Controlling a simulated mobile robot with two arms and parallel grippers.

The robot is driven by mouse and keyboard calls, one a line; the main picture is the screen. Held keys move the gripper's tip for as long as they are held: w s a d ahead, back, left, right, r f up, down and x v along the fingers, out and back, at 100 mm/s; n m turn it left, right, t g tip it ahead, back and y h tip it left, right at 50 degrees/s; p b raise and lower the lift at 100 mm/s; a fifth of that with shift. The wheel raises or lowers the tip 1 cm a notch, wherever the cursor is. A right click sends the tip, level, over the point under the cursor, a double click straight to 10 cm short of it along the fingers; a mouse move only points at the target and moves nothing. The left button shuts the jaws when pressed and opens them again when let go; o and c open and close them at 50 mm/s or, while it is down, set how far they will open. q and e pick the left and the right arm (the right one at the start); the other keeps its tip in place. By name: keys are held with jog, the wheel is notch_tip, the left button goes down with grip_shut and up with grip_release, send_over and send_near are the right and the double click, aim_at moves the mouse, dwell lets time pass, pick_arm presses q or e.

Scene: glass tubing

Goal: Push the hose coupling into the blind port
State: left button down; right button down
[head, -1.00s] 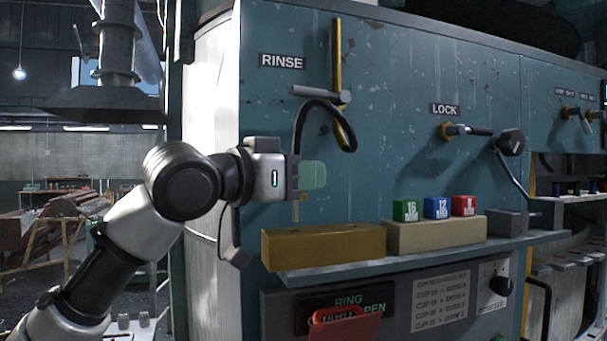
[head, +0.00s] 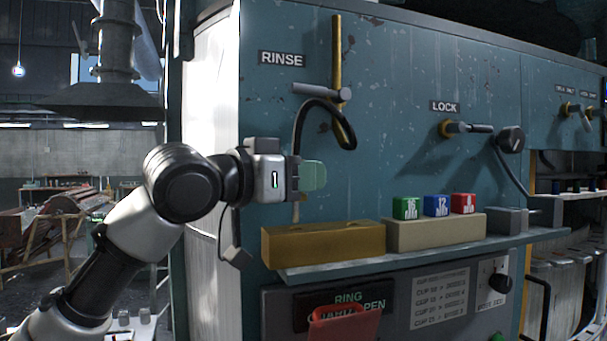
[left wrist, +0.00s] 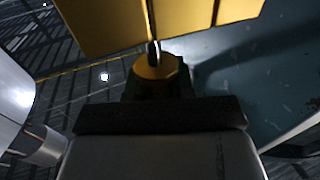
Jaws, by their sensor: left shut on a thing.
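My left gripper (head: 300,176) is in front of the teal cabinet, above the left end of a brass-coloured block (head: 360,245). It is shut on the hose coupling, most of which the fingers hide. A thin pale stub (head: 296,212) points down from the gripper to the block. A black hose (head: 300,122) loops from the RINSE fitting down to the gripper. In the left wrist view, the coupling's round brass end (left wrist: 155,67) has a shiny pin pointing at the yellow block (left wrist: 100,22). I cannot tell whether the pin tip is inside the block. My right gripper is out of view.
The block sits on a narrow shelf (head: 420,258). Right of it, a beige stand (head: 435,235) carries green, blue and red cubes. A LOCK lever (head: 485,130) sticks out of the cabinet. A red flap (head: 345,325) hangs below the shelf.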

aim_at(296, 205)
pick_arm(q)
jog(key=shift+f+b, duration=1)
jog(key=shift+f, duration=0.85)
jog(key=c, duration=0.9)
grip_release()
jog(key=shift+o, duration=0.2)
jog(key=shift+s+a+f+b, duration=0.1)
jog(key=shift+s+a+b, duration=0.3)
jog(key=shift+a, duration=0.1)
jog(key=b+v, duration=0.3)
jog(key=v, duration=0.6)
jog(key=shift+s+a, duration=0.15)
jog(key=shift+a, duration=0.1)
